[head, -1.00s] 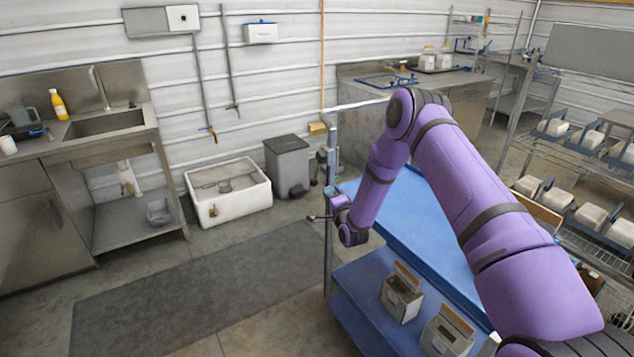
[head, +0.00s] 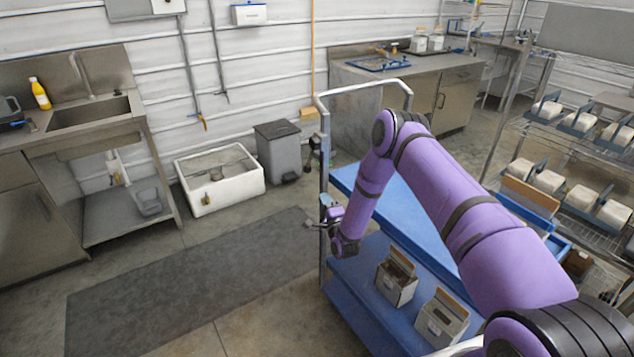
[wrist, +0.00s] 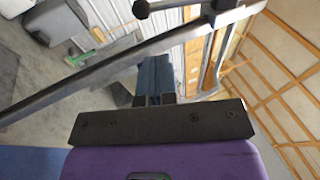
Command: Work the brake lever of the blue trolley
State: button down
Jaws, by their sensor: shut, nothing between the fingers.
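The blue trolley (head: 345,297) stands in the middle of the head view, with a grey tubular handle frame (head: 324,150) at its far left end. A small lever with a dark knob (head: 308,224) sticks out to the left from the near post. In the wrist view the post crosses diagonally, and the lever's black knob (wrist: 141,7) and rod show at the top edge. My gripper (head: 331,205) is beside the post, close to the lever. Its fingers (wrist: 153,65) are shut and empty, below the knob in the wrist view and apart from it. My forearm hides part of the trolley top.
Cardboard boxes (head: 397,282) stand on the trolley's lower shelf. A white tub (head: 220,190) and a grey bin (head: 278,150) stand by the wall. A wire rack (head: 565,150) with white blocks is at right.

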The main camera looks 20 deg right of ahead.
aim_at(310, 157)
jog(key=x, duration=1.3)
jog(key=shift+w, duration=0.25)
jog(key=shift+a+r, duration=0.1)
